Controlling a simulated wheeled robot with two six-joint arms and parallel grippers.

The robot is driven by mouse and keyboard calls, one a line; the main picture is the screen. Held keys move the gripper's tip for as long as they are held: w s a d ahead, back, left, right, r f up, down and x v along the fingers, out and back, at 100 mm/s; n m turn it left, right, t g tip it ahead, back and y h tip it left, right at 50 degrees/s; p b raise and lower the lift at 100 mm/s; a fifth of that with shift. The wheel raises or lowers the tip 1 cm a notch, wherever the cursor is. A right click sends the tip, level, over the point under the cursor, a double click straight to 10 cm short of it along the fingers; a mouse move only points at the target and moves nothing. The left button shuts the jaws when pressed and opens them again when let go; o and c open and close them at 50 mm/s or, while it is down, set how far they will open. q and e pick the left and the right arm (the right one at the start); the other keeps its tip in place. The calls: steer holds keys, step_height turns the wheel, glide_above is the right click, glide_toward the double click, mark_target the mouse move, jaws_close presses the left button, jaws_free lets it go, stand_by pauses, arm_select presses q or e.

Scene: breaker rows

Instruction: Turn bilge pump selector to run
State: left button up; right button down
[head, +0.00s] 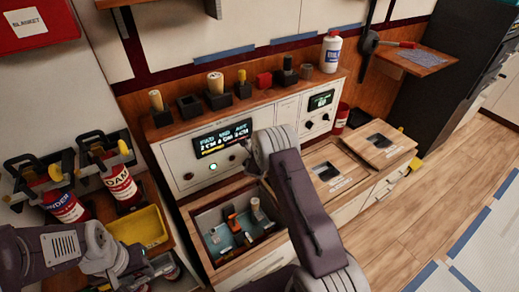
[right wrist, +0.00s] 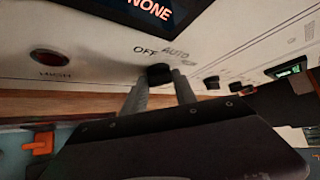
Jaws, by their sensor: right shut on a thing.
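The selector is a small black knob (right wrist: 159,73) on the pale panel, with the words OFF and AUTO printed above it in the right wrist view. My right gripper (right wrist: 160,92) has one finger on each side of the knob and is shut on it. Which mark the knob points to is not clear, and no word RUN is readable. In the head view my right arm covers the knob. The pale panel (head: 180,158) carries a lit display (head: 222,138). My left gripper (head: 152,274) is low at the left, away from the panel; its jaws are not clear.
An open drawer (head: 213,268) with tools is below the panel. A red indicator (right wrist: 50,57) sits left of the knob. Several items line the ledge above, including a white bottle (head: 331,52). Fire extinguishers (head: 120,183) and a yellow bin (head: 143,228) stand left. Floor is clear at right.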

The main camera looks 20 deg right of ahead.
stand_by(0.3)
steer(key=c, duration=1)
jaws_free()
steer(key=p+v, duration=0.2)
steer(key=v, duration=0.7)
